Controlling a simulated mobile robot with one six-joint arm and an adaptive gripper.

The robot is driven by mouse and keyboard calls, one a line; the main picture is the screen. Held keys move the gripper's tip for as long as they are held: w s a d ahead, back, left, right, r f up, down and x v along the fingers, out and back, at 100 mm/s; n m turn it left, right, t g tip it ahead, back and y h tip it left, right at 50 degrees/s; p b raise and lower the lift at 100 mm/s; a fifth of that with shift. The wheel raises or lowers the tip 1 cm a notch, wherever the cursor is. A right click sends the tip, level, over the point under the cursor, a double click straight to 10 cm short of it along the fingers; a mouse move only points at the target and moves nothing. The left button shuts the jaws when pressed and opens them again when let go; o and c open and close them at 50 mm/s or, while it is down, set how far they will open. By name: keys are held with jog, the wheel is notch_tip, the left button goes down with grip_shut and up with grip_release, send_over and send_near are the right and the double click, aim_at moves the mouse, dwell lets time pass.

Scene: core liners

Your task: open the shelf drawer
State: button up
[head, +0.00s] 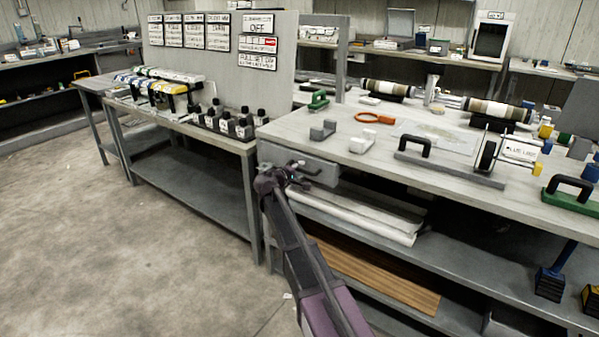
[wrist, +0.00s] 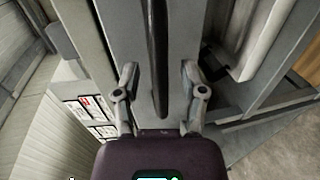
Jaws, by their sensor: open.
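The shelf drawer (head: 273,154) is a grey-fronted box just under the top of the near workbench, at its left end. Its front looks about flush with the bench edge. In the wrist view, the grey drawer front (wrist: 180,30) fills the middle, with a long dark bar handle (wrist: 157,45) on it. My gripper (head: 305,172) is at the drawer front and hides part of it in the head view. In the wrist view my gripper (wrist: 159,72) is open, with one finger on each side of the handle and a visible gap on both sides.
The workbench top (head: 370,180) holds an orange ring (head: 375,118), a black-handled tool and core tubes. Below the drawer, a shelf holds pale liners (head: 360,218), with wooden boards (head: 385,280) lower down. A side table (head: 190,128) with black bottles stands left. Floor at left is clear.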

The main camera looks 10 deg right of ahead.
grip_shut()
jog(key=shift+s, duration=0.1)
